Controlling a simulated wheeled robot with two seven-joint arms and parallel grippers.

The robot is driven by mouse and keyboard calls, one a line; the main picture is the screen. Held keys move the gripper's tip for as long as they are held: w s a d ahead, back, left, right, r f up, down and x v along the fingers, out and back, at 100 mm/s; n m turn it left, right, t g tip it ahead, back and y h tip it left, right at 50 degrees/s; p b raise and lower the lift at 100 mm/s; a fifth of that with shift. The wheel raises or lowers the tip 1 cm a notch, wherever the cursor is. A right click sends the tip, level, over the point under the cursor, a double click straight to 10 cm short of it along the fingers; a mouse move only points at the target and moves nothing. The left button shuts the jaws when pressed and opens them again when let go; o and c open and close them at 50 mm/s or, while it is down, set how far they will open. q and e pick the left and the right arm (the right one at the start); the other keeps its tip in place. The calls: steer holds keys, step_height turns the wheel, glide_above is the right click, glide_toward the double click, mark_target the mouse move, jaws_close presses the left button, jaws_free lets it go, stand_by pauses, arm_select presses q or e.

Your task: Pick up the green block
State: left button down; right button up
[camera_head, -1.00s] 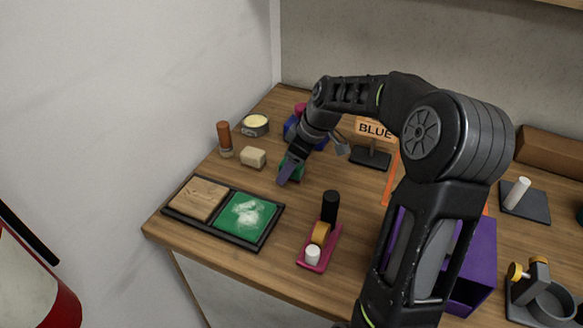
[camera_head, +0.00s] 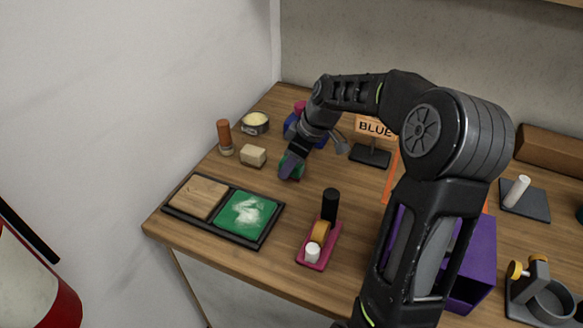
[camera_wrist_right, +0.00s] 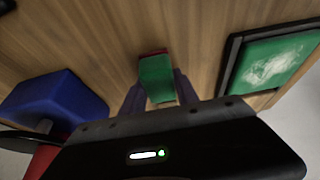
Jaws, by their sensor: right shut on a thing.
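The green block (camera_wrist_right: 156,77) shows between the two fingers of my right gripper (camera_wrist_right: 158,97) in the right wrist view, with a thin red edge at its far end. In the head view, my right gripper (camera_head: 290,170) is low over the table and shut on the green block (camera_head: 297,160), which is partly hidden by the fingers. I cannot tell whether the block still touches the table. My left gripper is not in view.
A tray (camera_head: 268,236) with wooden and green panels lies in front. A cream block (camera_head: 253,156) stands left of the gripper, and a blue object (camera_wrist_right: 58,100) is close by. A pink tape holder (camera_head: 330,246) and purple box (camera_head: 482,250) lie to the right.

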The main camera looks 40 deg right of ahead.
jaws_close()
step_height(320, 180, up, 10)
steer(key=shift+b, duration=0.35)
stand_by(0.4)
stand_by(0.3)
